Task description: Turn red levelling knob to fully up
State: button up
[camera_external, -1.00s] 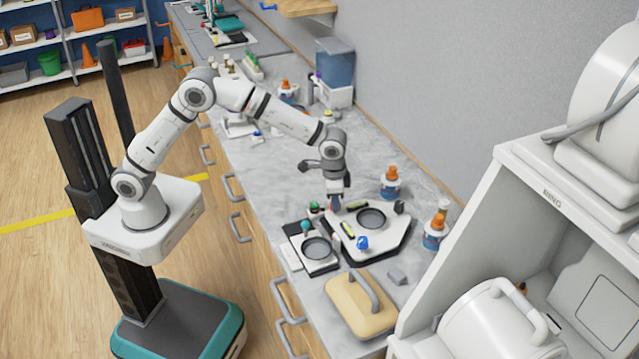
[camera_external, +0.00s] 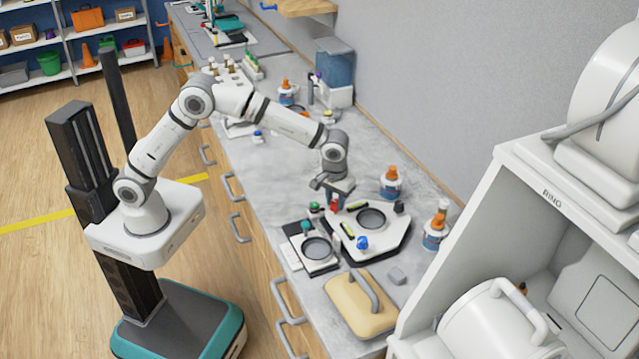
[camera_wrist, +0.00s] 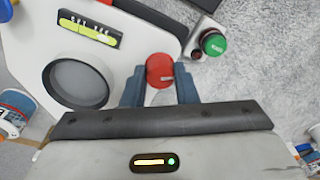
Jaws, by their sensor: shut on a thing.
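The red levelling knob (camera_wrist: 160,71) sits at the edge of a white instrument plate (camera_wrist: 22,38) in the wrist view, with a pale mark on its side. My gripper (camera_wrist: 160,88) has its two blue-grey fingers on either side of the knob and is shut on it. In the external view, my gripper (camera_external: 335,203) reaches down to the plate (camera_external: 385,240), and the red knob (camera_external: 335,201) shows only as a small patch between the fingers. The exact turn of the knob is hard to read.
A green button (camera_wrist: 213,43) on a small box is close to the right finger. A round dark-rimmed dish (camera_wrist: 78,84) and a yellow-green level strip (camera_wrist: 88,28) are on the plate. A blue knob (camera_external: 362,242) is at its front. Orange-capped bottles (camera_external: 390,183) stand behind.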

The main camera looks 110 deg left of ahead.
jog(key=n, duration=0.7)
jog(key=shift+b, duration=0.4)
jog(key=n, duration=0.4)
jog(key=shift+w+n, duration=0.1)
jog(key=shift+n, duration=2)
jog(key=o, duration=1)
jog(key=r, duration=0.7)
jog(key=shift+w+d+r+b, duration=0.25)
jog(key=shift+d+r+b, duration=0.05)
jog(key=shift+r+b, duration=0.05)
